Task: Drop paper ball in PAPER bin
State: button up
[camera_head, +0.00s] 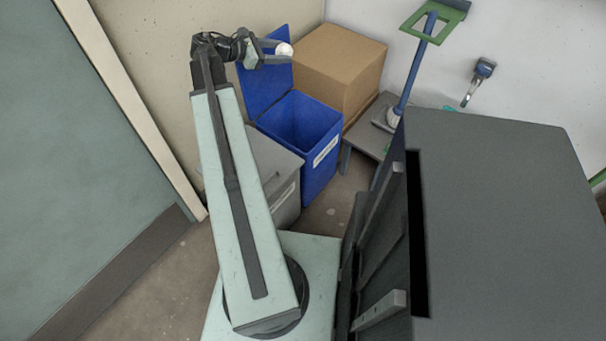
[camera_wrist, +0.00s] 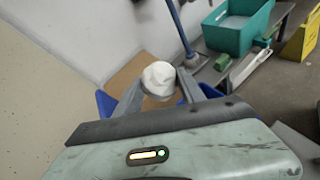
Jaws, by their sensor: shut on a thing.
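A white paper ball (camera_head: 284,49) is held between the fingertips of my gripper (camera_head: 278,52). In the wrist view the paper ball (camera_wrist: 158,77) sits between the two fingers of my gripper (camera_wrist: 160,88). A blue bin (camera_head: 318,143) with its lid (camera_head: 262,80) raised stands on the floor beyond my arm. It has a white label on its front that I cannot read. In the head view the ball appears above the bin, near the top of the raised lid. In the wrist view only blue parts (camera_wrist: 106,103) show beside the fingers.
A grey bin (camera_head: 270,160) with a closed lid stands left of the blue bin. A cardboard box (camera_head: 338,68) is behind it. A low grey table (camera_head: 368,138) and a blue-handled tool (camera_head: 411,75) are to the right. A dark cabinet (camera_head: 500,220) fills the right foreground.

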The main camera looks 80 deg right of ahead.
jog(key=s+d+f+m+y+b, duration=0.1)
jog(key=s+f+b, duration=0.2)
jog(key=f+b, duration=0.7)
jog(key=s+d+f+m+g+y+b, duration=0.1)
jog(key=s+f+b, duration=0.2)
jog(key=f+b, duration=0.8)
notch_tip(320, 180, down, 4)
jog(key=shift+b, duration=0.3)
jog(key=o, duration=1.4)
